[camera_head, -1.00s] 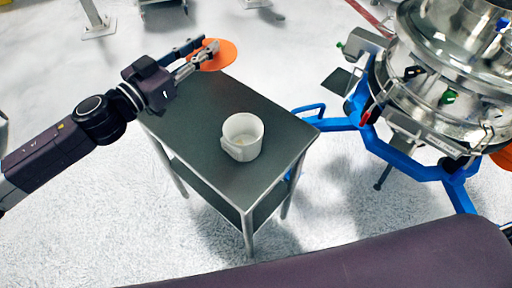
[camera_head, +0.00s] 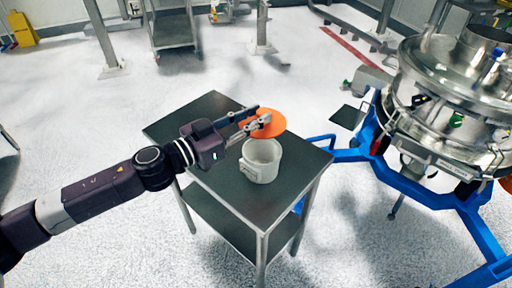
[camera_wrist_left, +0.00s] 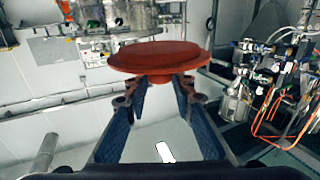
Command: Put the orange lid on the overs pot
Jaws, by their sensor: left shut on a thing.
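The orange lid (camera_head: 268,121) is a flat round disc held in my left gripper (camera_head: 262,124), whose fingers are shut on it. In the left wrist view the lid (camera_wrist_left: 160,56) lies across the fingertips of the left gripper (camera_wrist_left: 160,80). The overs pot (camera_head: 262,164) is a white cup-like pot standing upright on the dark table (camera_head: 211,116). In the head view the lid appears just above and behind the pot's rim, and the pot's opening shows partly below it. The exact gap between lid and pot cannot be told. My right gripper is not in view.
The steel sifter (camera_head: 450,90) on a blue frame (camera_head: 431,198) stands to the right of the table. Metal stands and a yellow sign (camera_head: 22,29) are at the back. The table top around the pot is clear, and open floor lies left of it.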

